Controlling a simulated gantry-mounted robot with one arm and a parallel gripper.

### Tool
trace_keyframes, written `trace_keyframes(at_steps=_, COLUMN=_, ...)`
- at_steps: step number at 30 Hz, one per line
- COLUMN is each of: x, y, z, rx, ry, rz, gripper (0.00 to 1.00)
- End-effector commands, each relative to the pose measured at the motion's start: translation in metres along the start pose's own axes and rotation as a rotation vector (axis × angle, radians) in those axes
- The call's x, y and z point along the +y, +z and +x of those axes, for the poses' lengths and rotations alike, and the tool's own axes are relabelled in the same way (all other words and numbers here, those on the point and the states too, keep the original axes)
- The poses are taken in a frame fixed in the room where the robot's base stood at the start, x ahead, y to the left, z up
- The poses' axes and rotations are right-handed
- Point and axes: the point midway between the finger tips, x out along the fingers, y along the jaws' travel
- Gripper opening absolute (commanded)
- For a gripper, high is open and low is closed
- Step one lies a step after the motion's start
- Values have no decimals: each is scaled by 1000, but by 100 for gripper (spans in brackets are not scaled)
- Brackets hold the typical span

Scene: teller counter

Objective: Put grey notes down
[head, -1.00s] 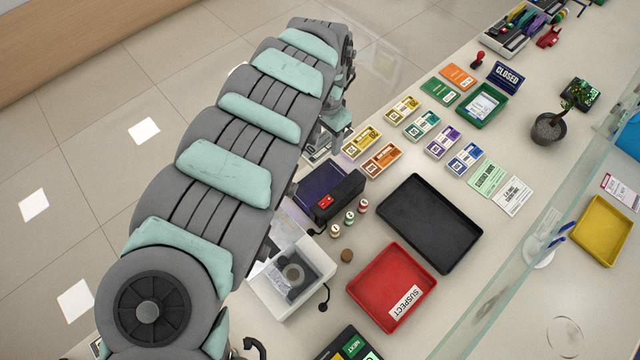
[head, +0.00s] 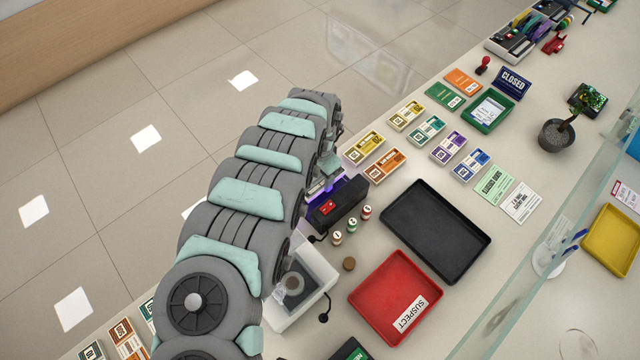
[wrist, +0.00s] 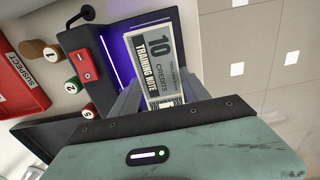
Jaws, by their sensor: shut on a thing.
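The grey notes (wrist: 160,58), printed "10 credits training note", are held in my gripper (wrist: 158,92) in the wrist view. The fingers are shut on their lower end. The notes appear over the glowing purple bed of a black note checker (wrist: 118,45); whether they touch it I cannot tell. In the head view my gripper (head: 324,184) is at the checker (head: 340,202), on its far left side. My arm hides much of that spot, and I cannot make out the notes there.
A black tray (head: 392,207) and a red "suspect" tray (head: 372,283) lie right of the checker. Small numbered stamps (head: 352,224) stand beside it. Several coloured note bundles (head: 384,165) lie behind.

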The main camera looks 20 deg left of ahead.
Motion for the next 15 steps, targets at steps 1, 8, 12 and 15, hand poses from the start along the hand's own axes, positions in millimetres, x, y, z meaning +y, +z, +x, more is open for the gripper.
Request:
trace_keyframes(at_steps=1, x=0, y=-1, z=4, rx=2, ry=0, rz=-1, gripper=6)
trace_keyframes(at_steps=8, x=0, y=0, z=16, rx=-1, ry=-1, rz=-1, gripper=6)
trace_keyframes(at_steps=12, x=2, y=-1, z=34, rx=2, ry=2, rz=0, gripper=6)
trace_keyframes(at_steps=15, x=-1, y=0, z=42, rx=2, ry=-2, rz=-2, gripper=6)
